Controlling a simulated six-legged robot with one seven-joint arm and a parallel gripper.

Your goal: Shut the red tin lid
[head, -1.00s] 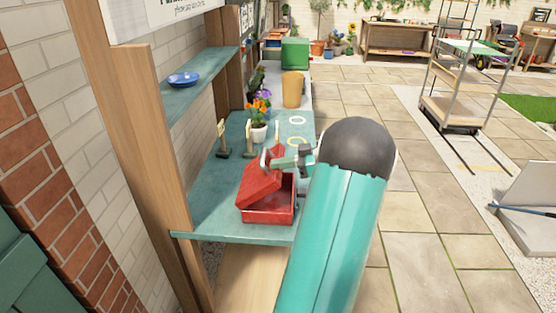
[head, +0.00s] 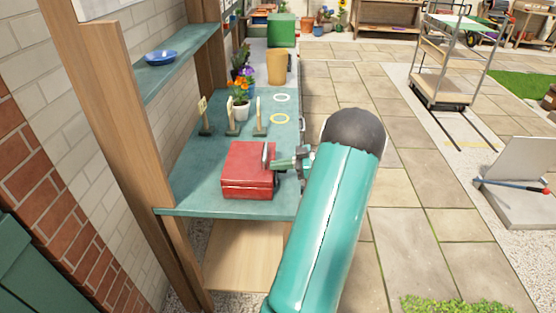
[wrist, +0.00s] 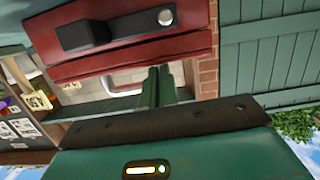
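The red tin (head: 248,172) stands on the front part of the green bench. Its red lid (head: 245,155) lies flat over the tin, and I see no gap from the head. In the wrist view the red tin (wrist: 120,62) fills the upper left, with a dark bar and a silver knob on its face. My gripper (head: 284,163) is at the right side of the tin, close by the lid edge. In the wrist view my gripper's green fingers (wrist: 158,76) lie side by side with nothing seen between them. Whether they touch the tin is unclear.
A tan pot (head: 277,68) stands farther back. A blue dish (head: 161,57) is on the shelf.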

